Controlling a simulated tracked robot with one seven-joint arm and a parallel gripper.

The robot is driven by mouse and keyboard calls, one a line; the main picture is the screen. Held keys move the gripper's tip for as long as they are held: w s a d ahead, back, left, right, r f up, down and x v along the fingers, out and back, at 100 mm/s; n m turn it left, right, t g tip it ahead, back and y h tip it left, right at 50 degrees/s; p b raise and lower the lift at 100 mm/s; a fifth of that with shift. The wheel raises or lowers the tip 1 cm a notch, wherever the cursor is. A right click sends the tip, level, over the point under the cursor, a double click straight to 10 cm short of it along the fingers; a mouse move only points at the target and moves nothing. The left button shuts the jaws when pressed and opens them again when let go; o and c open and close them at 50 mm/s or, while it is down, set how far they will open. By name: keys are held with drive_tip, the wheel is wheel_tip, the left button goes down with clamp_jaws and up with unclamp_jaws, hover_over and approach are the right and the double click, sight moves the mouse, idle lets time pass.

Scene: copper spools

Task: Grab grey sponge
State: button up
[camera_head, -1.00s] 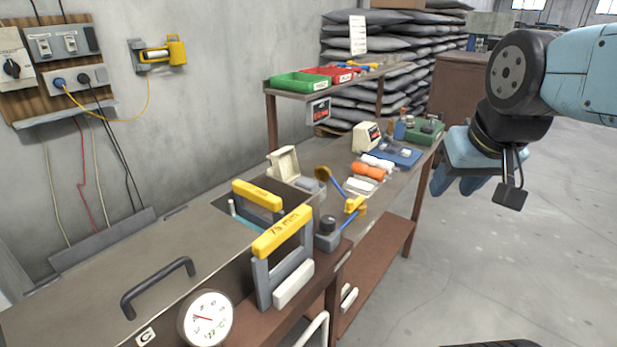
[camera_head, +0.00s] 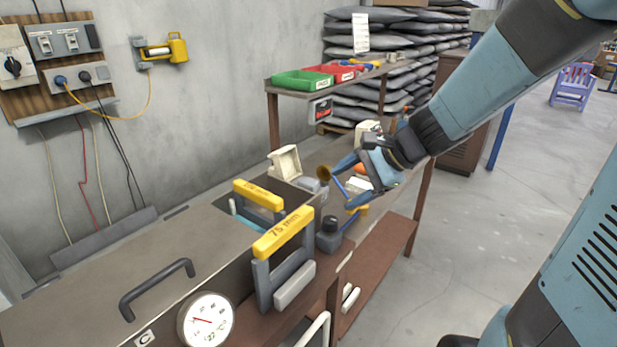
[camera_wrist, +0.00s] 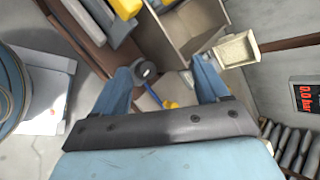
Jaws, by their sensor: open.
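A small grey block (camera_head: 308,184), which may be the grey sponge, lies on the bench beside an open cream box (camera_head: 284,162). I cannot tell its material. My gripper (camera_head: 347,182) is open above the bench, a little right of the grey block, with its blue fingers pointing left. In the wrist view my gripper (camera_wrist: 163,70) has its fingers spread apart with nothing held. The cream box (camera_wrist: 237,48) shows just beyond the right finger there. The grey block is not clearly seen in that view.
A dark-knobbed grey item (camera_head: 329,235) stands close below my gripper. A shelf with green (camera_head: 302,80) and red bins is behind.

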drive_tip(key=w+f+m+t+y, duration=0.2)
drive_tip(key=w+f+m, duration=0.1)
drive_tip(key=w+m, duration=0.35)
drive_tip(key=m+t, duration=0.3)
drive_tip(key=m, duration=0.5)
approach(311, 182)
drive_tip(key=shift+n, duration=0.25)
drive_tip(key=x, duration=0.5)
drive_tip(key=shift+a+f, duration=0.15)
drive_tip(key=shift+a, duration=0.2)
drive_tip(key=shift+x, duration=2.7)
drive_tip(key=shift+w+d, duration=0.1)
drive_tip(key=shift+w, duration=0.1)
drive_tip(key=shift+c, duration=0.2)
drive_tip(key=c, duration=1)
